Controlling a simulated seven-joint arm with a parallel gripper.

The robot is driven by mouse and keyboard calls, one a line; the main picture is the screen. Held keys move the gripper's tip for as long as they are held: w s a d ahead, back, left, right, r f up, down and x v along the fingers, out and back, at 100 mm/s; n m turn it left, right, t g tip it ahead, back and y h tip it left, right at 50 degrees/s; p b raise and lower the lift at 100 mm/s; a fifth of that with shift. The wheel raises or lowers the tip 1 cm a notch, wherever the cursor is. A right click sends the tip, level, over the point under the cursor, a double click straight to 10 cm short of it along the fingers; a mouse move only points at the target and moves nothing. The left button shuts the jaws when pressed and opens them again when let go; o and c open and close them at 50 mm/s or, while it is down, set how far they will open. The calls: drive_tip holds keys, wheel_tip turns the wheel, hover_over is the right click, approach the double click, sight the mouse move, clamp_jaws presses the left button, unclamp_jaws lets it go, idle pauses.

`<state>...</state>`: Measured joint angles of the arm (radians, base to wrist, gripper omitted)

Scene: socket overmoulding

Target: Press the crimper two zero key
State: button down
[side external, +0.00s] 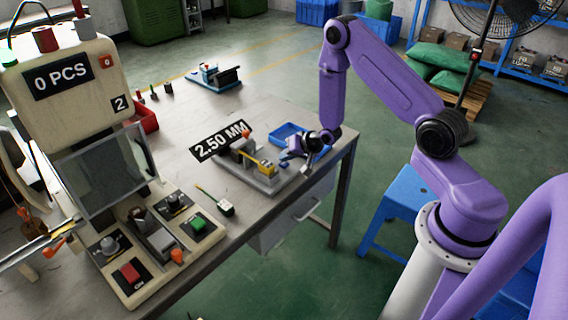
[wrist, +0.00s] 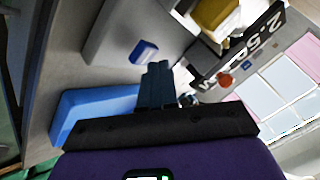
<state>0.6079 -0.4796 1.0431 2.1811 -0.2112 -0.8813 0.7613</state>
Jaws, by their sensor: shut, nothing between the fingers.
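The bench device with the black "2.50 MM" sign (side external: 220,141) has a grey base (side external: 262,182), a yellow part (side external: 266,167) and an orange-red knob. In the wrist view its sign (wrist: 240,45) and knob (wrist: 224,80) are at the right. A small blue block (wrist: 143,52), which looks like a key, sits on the grey base, just beyond my fingertips. No lettering on it can be read. My gripper (wrist: 157,70) is shut and empty, with its dark blue fingers together. In the side view my gripper (side external: 297,148) is at the device's right end; contact cannot be told.
A blue tray (side external: 291,131) lies behind my gripper, close to it; it also shows in the wrist view (wrist: 85,115). The "0 PCS" machine (side external: 62,77) stands at left, with green (side external: 198,223) and red (side external: 130,273) buttons. A blue-based tool (side external: 214,78) stands farther back.

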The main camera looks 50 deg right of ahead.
sight(287, 164)
drive_tip(key=shift+f, duration=0.55)
idle(0.8)
drive_tip(key=shift+r, duration=0.95)
drive_tip(key=shift+r, duration=0.1)
drive_tip(key=shift+r, duration=2.4)
